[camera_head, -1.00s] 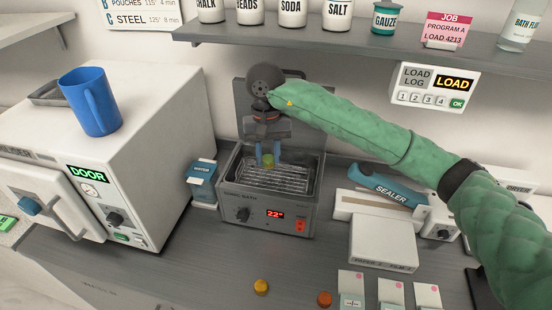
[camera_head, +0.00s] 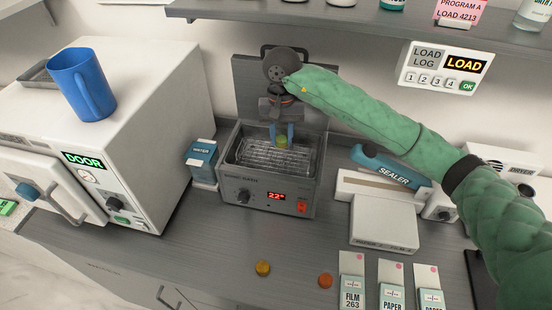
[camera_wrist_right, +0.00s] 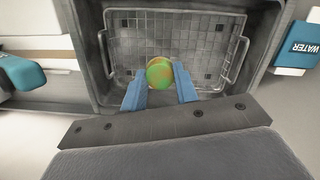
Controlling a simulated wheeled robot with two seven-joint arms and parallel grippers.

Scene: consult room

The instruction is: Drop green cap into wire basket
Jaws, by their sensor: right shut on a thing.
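The green cap (camera_head: 282,141) is held between the blue fingertips of my right gripper (camera_head: 282,132). In the right wrist view the cap (camera_wrist_right: 159,72) shows green with yellow-orange patches between the two fingers (camera_wrist_right: 160,88). The wire basket (camera_head: 262,156) sits inside the grey bath with the red 22° display. In the right wrist view the basket's wire rim and handles (camera_wrist_right: 232,62) show below the cap, which is over the basket's near part. My left gripper is in neither view.
A water box (camera_head: 203,158) stands left of the bath (camera_head: 240,196), beside the white autoclave (camera_head: 130,130) with a blue mug (camera_head: 82,85) on top. A sealer (camera_head: 390,168) stands to the right. A yellow cap (camera_head: 263,268) and an orange cap (camera_head: 325,280) lie on the counter in front.

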